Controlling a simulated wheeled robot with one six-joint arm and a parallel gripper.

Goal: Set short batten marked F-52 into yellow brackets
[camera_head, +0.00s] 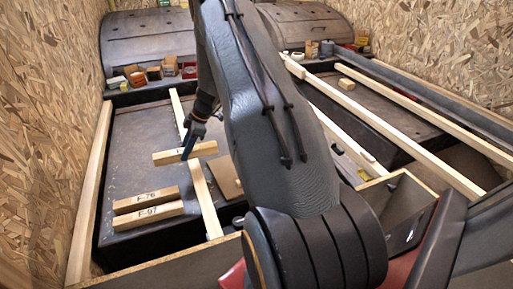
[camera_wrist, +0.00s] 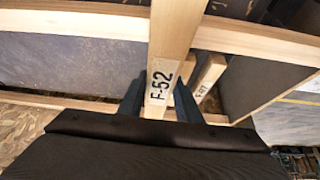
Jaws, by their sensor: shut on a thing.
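My gripper (camera_head: 190,148) is shut on a short pale wooden batten (camera_head: 207,149), around its middle, in the left half of the head view. In the wrist view the batten (camera_wrist: 176,40) runs between the two dark fingers (camera_wrist: 160,98), with its F-52 label readable. Two other short battens, F-76 (camera_head: 146,199) and F-97 (camera_head: 148,216), lie side by side at lower left. F-97 also shows in the wrist view (camera_wrist: 211,72), beyond the held batten. A small yellow piece (camera_head: 363,174) shows right of my arm; I cannot tell whether it is a bracket.
Long wooden rails (camera_head: 205,200) cross the dark floor panel. Small boxes (camera_head: 170,66) stand by the left wheel arch (camera_head: 150,35). An open wooden box (camera_head: 400,190) stands at right. My arm hides the middle. Chipboard walls (camera_head: 35,110) bound both sides.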

